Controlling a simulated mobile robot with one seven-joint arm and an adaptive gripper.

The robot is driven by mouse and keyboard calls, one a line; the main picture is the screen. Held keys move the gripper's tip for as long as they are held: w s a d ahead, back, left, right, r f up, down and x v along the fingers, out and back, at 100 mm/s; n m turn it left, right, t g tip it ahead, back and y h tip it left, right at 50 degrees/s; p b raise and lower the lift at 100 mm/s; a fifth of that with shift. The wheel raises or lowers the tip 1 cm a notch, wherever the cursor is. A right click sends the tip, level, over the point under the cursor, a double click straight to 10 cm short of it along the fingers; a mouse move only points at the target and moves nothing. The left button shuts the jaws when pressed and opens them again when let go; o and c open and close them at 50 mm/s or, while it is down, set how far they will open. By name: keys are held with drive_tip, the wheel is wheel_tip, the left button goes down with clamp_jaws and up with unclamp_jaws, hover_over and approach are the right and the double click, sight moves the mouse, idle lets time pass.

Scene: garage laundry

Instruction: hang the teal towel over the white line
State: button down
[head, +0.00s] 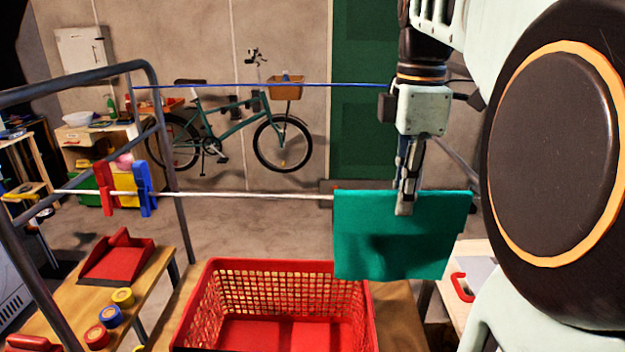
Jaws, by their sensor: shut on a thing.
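The teal towel (385,245) hangs down spread out at the right of the head view. My gripper (405,203) is shut on its upper edge, pointing down from above. The white line (250,195) runs across from the left and meets the towel's left edge just below its top. To the right of there the line is hidden behind or under the towel. I cannot tell whether the towel lies over the line or hangs in front of it.
Red pegs (104,188) and blue pegs (144,189) sit on the line at left. A blue line (260,85) runs higher up. A red basket (270,270) stands below. A red dustpan (118,257) lies on the wooden bench at left. A grey metal frame (160,130) stands at left.

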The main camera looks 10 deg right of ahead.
drive_tip(key=c, duration=1.9)
unclamp_jaws()
drive_tip(key=shift+c, duration=0.2)
